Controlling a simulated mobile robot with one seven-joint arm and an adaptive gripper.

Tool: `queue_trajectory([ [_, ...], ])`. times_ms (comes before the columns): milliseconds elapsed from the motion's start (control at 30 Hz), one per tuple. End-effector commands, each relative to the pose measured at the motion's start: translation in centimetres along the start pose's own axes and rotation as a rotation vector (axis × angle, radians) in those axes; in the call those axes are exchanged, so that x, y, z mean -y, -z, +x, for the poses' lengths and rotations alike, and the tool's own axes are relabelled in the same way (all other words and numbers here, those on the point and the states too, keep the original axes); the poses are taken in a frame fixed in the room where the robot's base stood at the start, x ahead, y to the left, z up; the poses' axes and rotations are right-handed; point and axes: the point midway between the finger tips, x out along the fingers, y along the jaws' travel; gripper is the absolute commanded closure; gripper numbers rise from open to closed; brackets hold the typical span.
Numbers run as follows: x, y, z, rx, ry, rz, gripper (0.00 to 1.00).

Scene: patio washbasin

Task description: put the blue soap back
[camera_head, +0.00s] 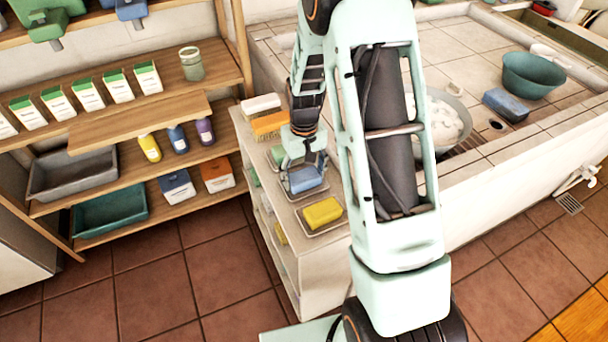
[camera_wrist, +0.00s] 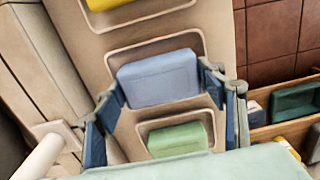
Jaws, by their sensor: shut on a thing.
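The blue soap (camera_head: 304,179) is between the fingers of my gripper (camera_head: 305,175), at the middle dish on the narrow white shelf unit. In the wrist view the blue soap (camera_wrist: 158,78) lies lengthwise between the two dark fingers of my gripper (camera_wrist: 160,86), which are shut on its ends. The soap dish (camera_wrist: 118,49) frames it; I cannot tell whether the soap touches the dish floor or hangs just above it. A yellow soap (camera_head: 323,213) sits in the nearer dish. A green soap (camera_wrist: 178,140) sits in the dish on the other side.
White and orange blocks (camera_head: 268,123) lie at the unit's far end. Wooden shelves (camera_head: 140,120) with bottles and boxes stand at left. The tiled basin (camera_head: 460,50) at right holds a teal bowl (camera_head: 533,75) and another blue block (camera_head: 506,105). My arm hides part of the basin.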

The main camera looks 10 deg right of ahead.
Motion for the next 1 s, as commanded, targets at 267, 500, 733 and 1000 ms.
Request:
queue_trajectory([
  [267, 0.0, 0.0, 0.3, 0.000, 0.000, 0.000, 0.21],
  [500, 0.0, 0.0, 0.3, 0.000, 0.000, 0.000, 0.18],
  [733, 0.0, 0.1, -0.8, -0.003, -0.001, 0.000, 0.18],
  [1000, 0.0, 0.2, -6.5, -0.007, -0.001, 0.000, 0.18],
])
